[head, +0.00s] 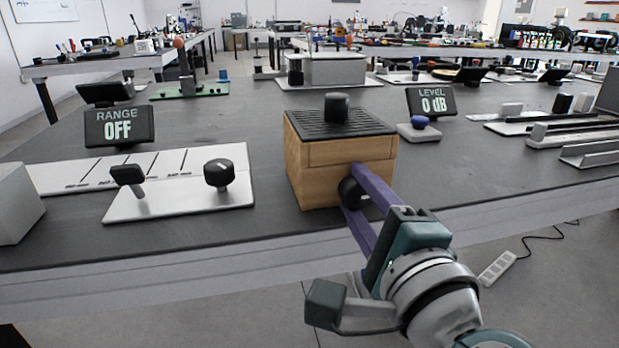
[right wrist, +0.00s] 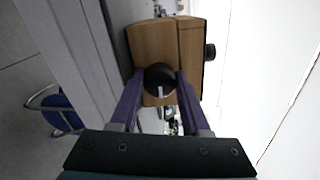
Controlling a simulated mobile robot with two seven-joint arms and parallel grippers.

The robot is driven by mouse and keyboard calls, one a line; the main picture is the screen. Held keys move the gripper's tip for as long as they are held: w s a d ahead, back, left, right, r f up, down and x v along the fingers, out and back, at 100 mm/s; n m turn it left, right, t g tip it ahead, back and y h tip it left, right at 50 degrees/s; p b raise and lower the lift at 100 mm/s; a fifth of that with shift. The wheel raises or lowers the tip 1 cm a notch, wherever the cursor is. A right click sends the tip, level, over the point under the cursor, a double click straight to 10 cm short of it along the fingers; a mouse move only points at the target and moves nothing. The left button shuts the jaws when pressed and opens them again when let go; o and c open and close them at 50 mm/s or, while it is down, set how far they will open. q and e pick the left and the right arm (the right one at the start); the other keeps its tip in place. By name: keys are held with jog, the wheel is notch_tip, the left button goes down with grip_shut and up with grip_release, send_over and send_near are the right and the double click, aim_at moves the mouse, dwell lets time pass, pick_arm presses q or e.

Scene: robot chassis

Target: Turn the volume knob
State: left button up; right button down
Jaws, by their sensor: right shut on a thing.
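A wooden box (head: 322,187) with a dark ribbed top stands near the front edge of the bench. A round black volume knob (head: 348,192) sits on its front face; in the right wrist view the knob (right wrist: 160,78) carries a pale mark pointing towards the gripper's palm. My right gripper (head: 359,187) has its purple fingers on either side of the knob and is shut on it. A display reading LEVEL 0 dB (head: 433,101) stands behind the box to the right. My left gripper is not in view.
A black knob (head: 336,107) stands on top of the box. A white plate (head: 180,196) with a lever (head: 128,178) and a dial (head: 218,174) lies to the left, below a RANGE OFF display (head: 119,126). A blue-topped button (head: 419,122) is at the right. Open bench lies between plate and box.

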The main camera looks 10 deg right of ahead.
jog(key=m+b, duration=0.1)
jog(key=m, duration=0.4)
jog(key=shift+m, duration=0.3)
dwell(0.4)
jog(key=shift+c, duration=1.9)
grip_release()
jog(key=shift+s, duration=0.1)
